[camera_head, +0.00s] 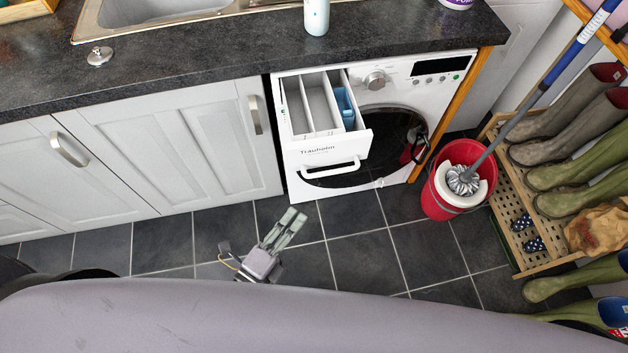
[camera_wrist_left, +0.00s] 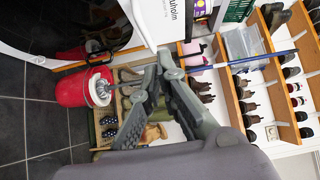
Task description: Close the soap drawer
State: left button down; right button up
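The soap drawer (camera_head: 325,149) is pulled out from the top left of the white washing machine (camera_head: 431,91). Its open compartments and a blue insert (camera_head: 344,104) show from above, with a white handle below its front. In the left wrist view the drawer's white front (camera_wrist_left: 158,20), with lettering, is at the top, beyond the fingertips. My left gripper (camera_head: 296,216) is in front of and lower than the drawer in the picture, apart from it. Its fingers are together and empty; they also show in the left wrist view (camera_wrist_left: 162,62). My right gripper is not in view.
A red bucket (camera_head: 437,205) with a mop stands right of the machine, beside a wooden rack (camera_head: 518,213) of boots. White cabinets (camera_head: 170,145) and a dark worktop (camera_head: 215,50) run along the left. Tiled floor in front of the machine is clear.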

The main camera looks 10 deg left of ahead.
aim_at(316, 175)
pick_arm(q)
jog(key=p+x, duration=0.1)
jog(key=x, duration=0.3)
jog(key=a+x, duration=0.1)
jog(key=x, duration=0.3)
jog(key=w+a+p+x, duration=0.1)
jog(key=x, duration=0.3)
jog(key=shift+w+d+p, duration=0.15)
jog(key=shift+w+p, duration=0.05)
jog(key=shift+p, duration=0.1)
jog(key=shift+w, duration=0.35)
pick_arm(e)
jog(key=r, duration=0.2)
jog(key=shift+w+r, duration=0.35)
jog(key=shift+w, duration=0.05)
pick_arm(q)
jog(key=shift+w+a, duration=0.1)
jog(key=shift+a, duration=0.15)
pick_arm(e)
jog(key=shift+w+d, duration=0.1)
